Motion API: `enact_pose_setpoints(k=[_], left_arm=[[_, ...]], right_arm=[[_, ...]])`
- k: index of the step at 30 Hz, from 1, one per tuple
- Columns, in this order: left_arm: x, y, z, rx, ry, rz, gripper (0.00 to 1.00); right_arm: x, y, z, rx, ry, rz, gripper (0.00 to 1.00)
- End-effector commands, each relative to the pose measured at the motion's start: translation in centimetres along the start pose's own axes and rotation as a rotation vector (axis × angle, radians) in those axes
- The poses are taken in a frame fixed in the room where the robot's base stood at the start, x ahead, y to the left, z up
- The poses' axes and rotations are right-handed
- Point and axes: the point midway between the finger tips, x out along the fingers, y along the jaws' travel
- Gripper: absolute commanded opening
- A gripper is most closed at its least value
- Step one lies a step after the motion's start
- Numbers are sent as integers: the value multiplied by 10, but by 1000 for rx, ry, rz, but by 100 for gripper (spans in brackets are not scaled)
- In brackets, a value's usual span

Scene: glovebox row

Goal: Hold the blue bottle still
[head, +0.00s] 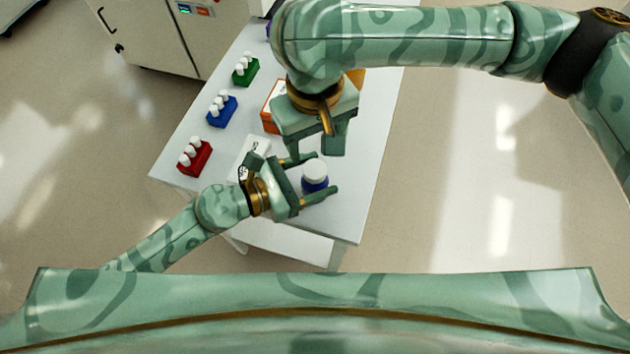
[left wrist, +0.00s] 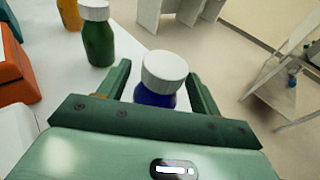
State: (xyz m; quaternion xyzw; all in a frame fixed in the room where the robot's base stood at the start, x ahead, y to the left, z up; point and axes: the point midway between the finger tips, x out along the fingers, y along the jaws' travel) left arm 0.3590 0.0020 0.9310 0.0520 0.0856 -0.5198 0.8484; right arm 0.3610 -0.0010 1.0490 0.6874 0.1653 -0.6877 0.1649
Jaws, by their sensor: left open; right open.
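The blue bottle (head: 315,179) with a white cap stands upright on the white table. In the left wrist view the blue bottle (left wrist: 160,82) is between the spread fingers of my left gripper (left wrist: 160,90), with gaps visible at its sides. In the head view my left gripper (head: 325,174) is open, with a finger on either side of the bottle. My right gripper (head: 320,150) is open, pointing down, just behind the bottle in the picture and apparently above it. The bottle's lower part is hidden in the wrist view.
Racks in red (head: 195,157), blue (head: 222,110) and green (head: 246,70) hold white-capped vials along the table's left side. An orange box (head: 271,112) is partly behind my right gripper. The wrist view shows a green bottle (left wrist: 98,38) and an orange bottle (left wrist: 70,14). The table's right front is clear.

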Motion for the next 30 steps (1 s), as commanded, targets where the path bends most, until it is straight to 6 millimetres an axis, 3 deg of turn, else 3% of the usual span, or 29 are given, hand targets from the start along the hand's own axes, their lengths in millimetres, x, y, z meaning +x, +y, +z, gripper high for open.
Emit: enact_pose_setpoints(k=[9,11,16,17,30], left_arm=[[4,0,0,1,0,0,64],[3,0,0,1,0,0,50],[3,0,0,1,0,0,3],[3,0,0,1,0,0,0],[3,0,-1,0,2,0,0]], right_arm=[[0,0,0,0,0,0,56],[0,0,0,0,0,0,56],[0,0,0,0,0,0,56],[0,0,0,0,0,0,56],[5,0,0,0,-1,0,56]])
